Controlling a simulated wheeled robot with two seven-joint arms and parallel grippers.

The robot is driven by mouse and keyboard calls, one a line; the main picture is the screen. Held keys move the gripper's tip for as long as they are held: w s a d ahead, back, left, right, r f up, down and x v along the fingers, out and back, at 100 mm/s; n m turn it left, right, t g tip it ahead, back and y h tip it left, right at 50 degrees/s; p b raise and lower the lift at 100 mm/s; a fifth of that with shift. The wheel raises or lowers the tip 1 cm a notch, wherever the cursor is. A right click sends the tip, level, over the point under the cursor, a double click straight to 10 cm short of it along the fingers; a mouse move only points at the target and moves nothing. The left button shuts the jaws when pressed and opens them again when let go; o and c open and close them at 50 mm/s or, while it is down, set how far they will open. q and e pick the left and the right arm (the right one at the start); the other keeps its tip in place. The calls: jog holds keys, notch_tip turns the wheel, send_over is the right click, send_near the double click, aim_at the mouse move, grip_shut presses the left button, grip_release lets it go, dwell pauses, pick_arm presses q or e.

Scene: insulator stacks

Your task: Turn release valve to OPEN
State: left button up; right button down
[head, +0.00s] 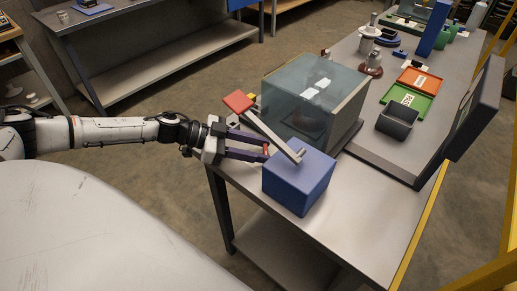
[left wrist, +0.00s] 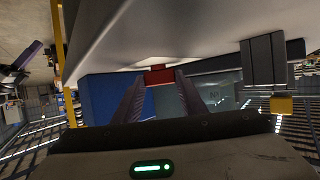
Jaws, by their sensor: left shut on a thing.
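A blue box (head: 298,184) stands on the near left end of the steel bench, with a grey lever ending in a red pad (head: 238,102) slanting above it. My left gripper (head: 265,153) reaches in from the left beneath the lever, its fingers at the box's left side. A small red piece (head: 266,148), apparently the release valve's handle, shows at the fingertips. In the left wrist view the fingertips (left wrist: 158,82) close on this red piece (left wrist: 159,74) beside the blue box (left wrist: 98,98). Valve markings cannot be read. My right gripper is not in view.
A clear-walled chamber (head: 318,85) stands close behind the blue box. A grey bin (head: 398,121), a green tray (head: 407,102) and an orange tray (head: 419,81) lie farther along the bench. A dark upright panel (head: 462,125) stands at right. The bench's near right corner is clear.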

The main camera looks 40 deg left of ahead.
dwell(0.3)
pick_arm(q)
jog(key=o, duration=1.1)
jog(key=shift+c, duration=0.2)
jog(key=shift+s+a+r, duration=0.15)
jog(key=shift+s+a, duration=0.15)
jog(key=shift+a, duration=0.1)
jog(key=v, duration=0.9)
jog(key=shift+r, duration=0.15)
